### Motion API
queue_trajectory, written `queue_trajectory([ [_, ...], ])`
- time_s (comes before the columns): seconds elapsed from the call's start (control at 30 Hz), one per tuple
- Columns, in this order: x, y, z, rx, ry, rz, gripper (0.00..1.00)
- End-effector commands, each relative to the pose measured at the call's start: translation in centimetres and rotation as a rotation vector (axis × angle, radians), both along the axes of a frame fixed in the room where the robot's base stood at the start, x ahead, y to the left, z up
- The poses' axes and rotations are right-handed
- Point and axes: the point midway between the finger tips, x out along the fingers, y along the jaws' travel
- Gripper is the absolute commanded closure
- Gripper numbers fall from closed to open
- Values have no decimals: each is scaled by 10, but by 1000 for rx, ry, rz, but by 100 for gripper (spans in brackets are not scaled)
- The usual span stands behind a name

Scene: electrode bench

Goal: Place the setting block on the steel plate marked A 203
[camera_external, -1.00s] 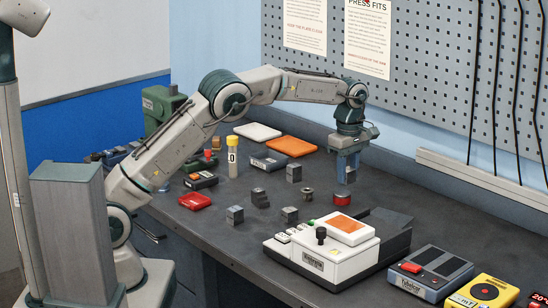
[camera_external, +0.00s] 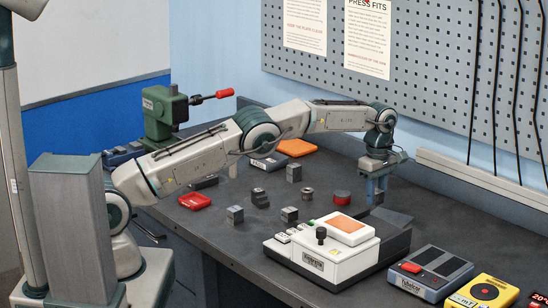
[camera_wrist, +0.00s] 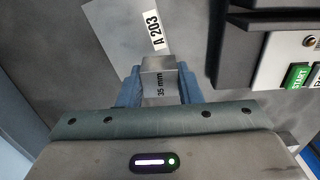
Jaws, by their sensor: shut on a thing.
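The setting block (camera_wrist: 160,84), a grey metal block marked 35 mm, is held between the blue fingers of my gripper (camera_wrist: 159,88) in the wrist view. The steel plate (camera_wrist: 118,28), light grey with a white A 203 label, shows just beyond the block. The block overlaps the plate's near part in the picture; I cannot tell whether they touch. In the external view my gripper (camera_external: 377,188) points down low over the bench, behind the white device. The plate is not clearly seen there.
The white device (camera_external: 318,262) with an orange panel stands close in front of my gripper. A pegboard wall (camera_external: 420,80) rises behind the bench.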

Motion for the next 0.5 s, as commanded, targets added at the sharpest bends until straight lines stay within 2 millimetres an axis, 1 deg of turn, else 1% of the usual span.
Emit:
queue_trajectory([
  [0.03, 6, 0, -1, -1, -1, 1, 100],
  [0.1, 9, 1, -4, 0, 0, 0, 100],
  [0.23, 12, 1, -10, 0, 0, -1, 100],
  [0.4, 12, 1, -35, 3, 1, -1, 100],
  [0.5, 12, 1, -44, 0, 1, -1, 100],
])
